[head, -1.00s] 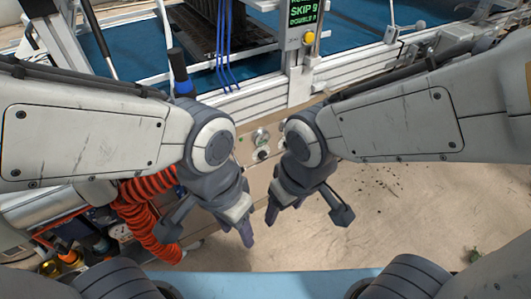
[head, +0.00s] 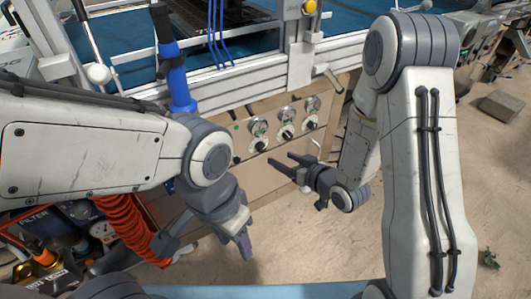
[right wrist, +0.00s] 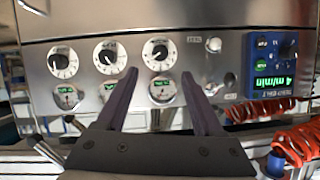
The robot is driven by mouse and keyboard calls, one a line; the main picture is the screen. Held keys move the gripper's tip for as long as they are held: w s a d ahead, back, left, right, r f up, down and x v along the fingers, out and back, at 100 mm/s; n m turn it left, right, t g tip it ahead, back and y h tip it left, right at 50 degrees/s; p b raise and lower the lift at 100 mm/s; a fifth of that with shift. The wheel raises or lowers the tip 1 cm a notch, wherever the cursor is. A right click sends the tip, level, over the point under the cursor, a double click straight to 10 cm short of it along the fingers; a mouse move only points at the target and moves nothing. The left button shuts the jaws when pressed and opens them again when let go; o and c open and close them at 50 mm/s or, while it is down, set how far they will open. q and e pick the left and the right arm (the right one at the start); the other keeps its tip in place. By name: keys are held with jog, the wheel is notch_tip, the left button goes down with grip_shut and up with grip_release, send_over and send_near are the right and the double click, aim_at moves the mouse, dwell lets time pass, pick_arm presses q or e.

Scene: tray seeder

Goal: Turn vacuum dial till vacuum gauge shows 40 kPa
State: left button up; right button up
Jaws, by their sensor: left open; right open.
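A panel carries three dials with white scales and black knobs, one (head: 260,146), another (head: 284,134) and a third (head: 309,125), with a round gauge above each, such as the left one (head: 258,126). The right wrist view shows them upside down. There my right gripper (right wrist: 160,72) is open and empty, its fingers pointing at the panel, with one dial (right wrist: 157,52) and its gauge (right wrist: 162,90) between them. The gripper (head: 284,163) is apart from the panel in the head view. Labels and gauge readings are too small to tell. My left gripper (head: 245,246) is open, low and away from the panel.
A green speed display (right wrist: 275,80) and a red coiled hose (right wrist: 295,145) sit beside the dials. In the head view the orange hose (head: 140,235) hangs at left. A blue-handled lever (head: 175,70) and a metal rail (head: 250,85) stand above the panel.

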aim_at(263, 148)
jog(key=b+x, duration=0.7)
jog(key=x, duration=0.2)
jog(key=shift+d, duration=0.1)
jog(key=shift+b+x, duration=0.3)
jog(key=shift+x, duration=0.5)
jog(key=shift+r, duration=0.1)
